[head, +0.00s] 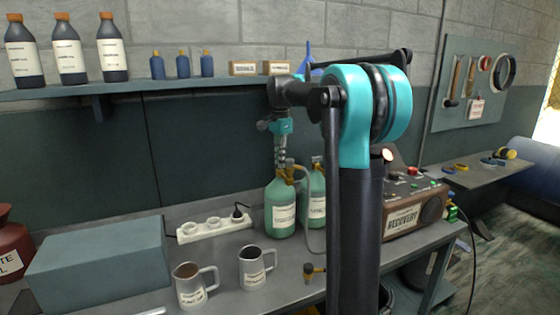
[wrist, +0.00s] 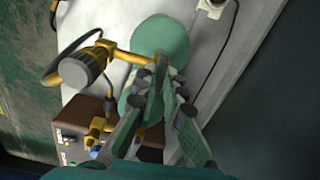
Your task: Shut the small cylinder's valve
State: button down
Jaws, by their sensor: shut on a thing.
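Two green labelled cylinders stand side by side on the bench: a front one (head: 281,208) and one partly behind it (head: 313,194). I cannot tell for sure which is the small one. My gripper (head: 282,160) points down onto the top of the front cylinder, at its brass valve (head: 290,166). In the wrist view my gripper's fingers (wrist: 153,82) are closed together over a green cylinder top (wrist: 130,100); what they hold is mostly hidden between them. A brass fitting with a grey knob (wrist: 77,71) sticks out to the left of the fingers.
A hose runs beside the cylinders. The recovery machine (head: 412,210) stands to the right, and a white power strip (head: 214,229) to the left. A shelf (head: 200,80) with bottles hangs above.

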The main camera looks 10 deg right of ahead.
jog(key=shift+m, duration=0.7)
jog(key=c, duration=1.6)
grip_release()
notch_tip(320, 180, up, 12)
jog(key=shift+r, duration=0.1)
